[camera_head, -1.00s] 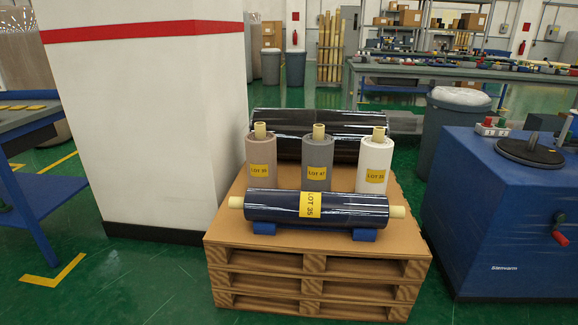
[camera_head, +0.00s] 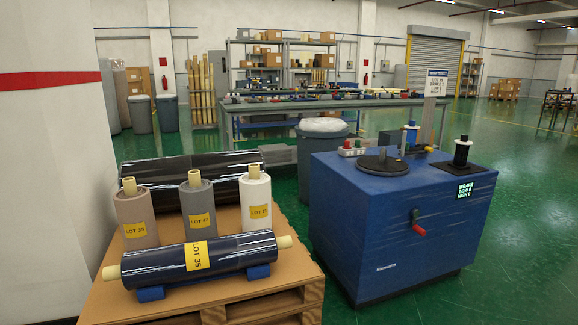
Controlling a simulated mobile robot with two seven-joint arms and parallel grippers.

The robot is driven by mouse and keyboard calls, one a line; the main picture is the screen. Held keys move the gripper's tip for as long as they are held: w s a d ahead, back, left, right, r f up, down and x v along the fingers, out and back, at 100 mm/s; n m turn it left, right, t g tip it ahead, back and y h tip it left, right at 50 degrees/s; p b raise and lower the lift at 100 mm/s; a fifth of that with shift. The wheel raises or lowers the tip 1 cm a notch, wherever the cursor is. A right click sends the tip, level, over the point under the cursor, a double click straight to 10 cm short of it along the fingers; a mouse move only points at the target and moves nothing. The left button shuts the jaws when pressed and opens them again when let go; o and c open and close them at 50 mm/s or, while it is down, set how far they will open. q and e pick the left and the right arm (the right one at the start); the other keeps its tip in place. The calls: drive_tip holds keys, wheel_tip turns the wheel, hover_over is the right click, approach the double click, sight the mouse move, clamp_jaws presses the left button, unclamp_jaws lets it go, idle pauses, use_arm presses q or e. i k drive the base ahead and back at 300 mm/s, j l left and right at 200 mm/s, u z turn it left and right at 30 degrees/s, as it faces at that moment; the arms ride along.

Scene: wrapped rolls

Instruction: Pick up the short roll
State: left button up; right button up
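Three shorter rolls stand upright on the pallet: a brown one (camera_head: 136,216), a grey one (camera_head: 198,207) and a white one (camera_head: 255,203). Each has a pale core sticking up and a yellow LOT label. A dark blue roll (camera_head: 228,250), labelled LOT 35, lies in front of them on blue supports (camera_head: 150,293). A longer black wrapped roll (camera_head: 165,172) lies behind, partly hidden by the upright ones. Which of these is the short roll is not marked. Neither gripper is in view.
The cardboard-topped pallet (camera_head: 104,299) is at the lower left, beside a white pillar (camera_head: 50,170). A blue machine (camera_head: 345,225) with a black turntable (camera_head: 383,166), a red-handled crank and a display stands to the right. A sign (camera_head: 435,88) rises behind it. Green floor is open at right.

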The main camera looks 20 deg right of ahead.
sight(132, 204)
drive_tip(key=i+j, duration=0.15)
drive_tip(key=i, duration=0.55)
drive_tip(key=i+j, duration=0.2)
drive_tip(key=i, duration=0.55)
drive_tip(key=i+j, duration=0.15)
drive_tip(key=i, duration=0.55)
drive_tip(key=i+j, duration=0.15)
drive_tip(key=i, duration=0.55)
drive_tip(key=i+j, duration=0.15)
drive_tip(key=i, duration=0.55)
drive_tip(key=j+u, duration=0.05)
